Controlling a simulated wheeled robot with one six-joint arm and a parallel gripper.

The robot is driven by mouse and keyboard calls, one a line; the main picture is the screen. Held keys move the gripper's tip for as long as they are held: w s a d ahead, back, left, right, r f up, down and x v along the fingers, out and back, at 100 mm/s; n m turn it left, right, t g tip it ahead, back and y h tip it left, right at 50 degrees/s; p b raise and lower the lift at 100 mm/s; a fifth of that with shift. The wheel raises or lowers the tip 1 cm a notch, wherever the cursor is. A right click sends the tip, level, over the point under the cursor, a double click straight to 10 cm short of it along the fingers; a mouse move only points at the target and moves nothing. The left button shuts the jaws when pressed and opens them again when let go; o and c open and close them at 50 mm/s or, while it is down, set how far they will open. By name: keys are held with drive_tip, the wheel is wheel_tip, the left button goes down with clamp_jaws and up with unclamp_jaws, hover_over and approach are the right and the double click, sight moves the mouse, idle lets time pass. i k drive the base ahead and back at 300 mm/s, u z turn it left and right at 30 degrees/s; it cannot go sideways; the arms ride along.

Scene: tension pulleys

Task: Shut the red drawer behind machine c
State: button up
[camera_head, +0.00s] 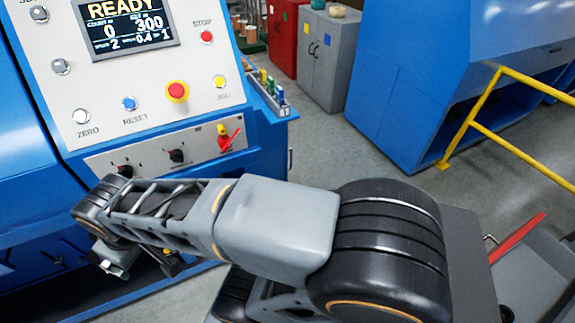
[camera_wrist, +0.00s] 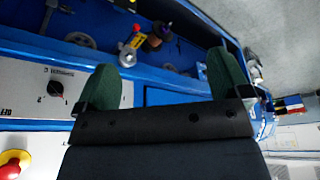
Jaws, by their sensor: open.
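No red drawer can be made out for sure in either view. A blue machine (camera_head: 200,140) with a grey control panel and a "READY" display fills the left of the head view; I cannot read which machine it is. My arm reaches left across its front. My gripper (camera_head: 115,262) is small and partly hidden at the arm's end there. In the wrist view my gripper (camera_wrist: 167,85) shows two green-padded fingers wide apart with nothing between them. Beyond them is a blue machine bay (camera_wrist: 150,45) with pulleys and a yellow-and-red part.
A red cabinet (camera_head: 287,35) and a grey cabinet (camera_head: 325,55) stand at the back. Another blue machine (camera_head: 430,80) and a yellow railing (camera_head: 515,145) are at the right. Grey floor (camera_head: 330,150) is clear between the machines. A red bar (camera_head: 517,238) shows at lower right.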

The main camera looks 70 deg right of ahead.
sight(533, 274)
drive_tip(key=z, duration=4.95)
drive_tip(key=k, duration=1.25)
drive_tip(key=u, duration=0.65)
drive_tip(key=i, duration=1.1)
drive_tip(key=u, duration=0.5)
